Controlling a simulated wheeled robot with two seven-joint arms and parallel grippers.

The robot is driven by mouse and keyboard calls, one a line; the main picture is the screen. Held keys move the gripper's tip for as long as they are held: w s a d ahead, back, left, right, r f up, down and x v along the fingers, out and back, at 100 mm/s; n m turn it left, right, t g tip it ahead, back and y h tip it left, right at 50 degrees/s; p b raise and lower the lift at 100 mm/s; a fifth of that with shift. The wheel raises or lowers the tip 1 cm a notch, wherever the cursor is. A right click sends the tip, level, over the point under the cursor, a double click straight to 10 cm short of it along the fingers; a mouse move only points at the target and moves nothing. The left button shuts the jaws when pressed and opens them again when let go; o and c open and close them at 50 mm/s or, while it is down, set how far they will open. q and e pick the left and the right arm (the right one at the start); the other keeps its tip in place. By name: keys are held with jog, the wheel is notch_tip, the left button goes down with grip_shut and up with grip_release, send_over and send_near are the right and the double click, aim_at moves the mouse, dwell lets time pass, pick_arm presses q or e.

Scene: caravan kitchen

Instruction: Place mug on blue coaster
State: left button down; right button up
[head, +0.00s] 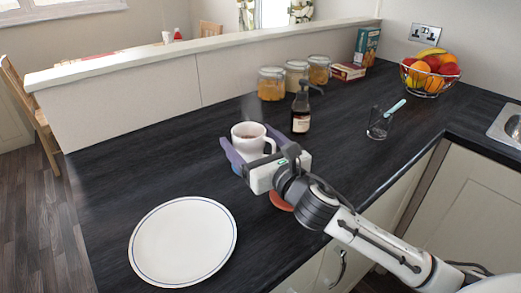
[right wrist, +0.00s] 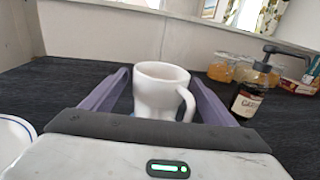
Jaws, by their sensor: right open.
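My left gripper is not in view.
A white plate (head: 183,241) lies at the front left. A reddish coaster (head: 281,201) is partly hidden by my right arm. A dark pump bottle (head: 300,118), jars (head: 271,84), a glass (head: 378,124) and a fruit bowl (head: 430,74) stand behind and to the right. The counter's left is clear.

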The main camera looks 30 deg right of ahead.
jog(key=s+b, duration=0.1)
jog(key=s, duration=0.9)
jog(key=shift+s+a+f, duration=0.1)
jog(key=shift+s+f, duration=0.05)
jog(key=shift+s, duration=0.75)
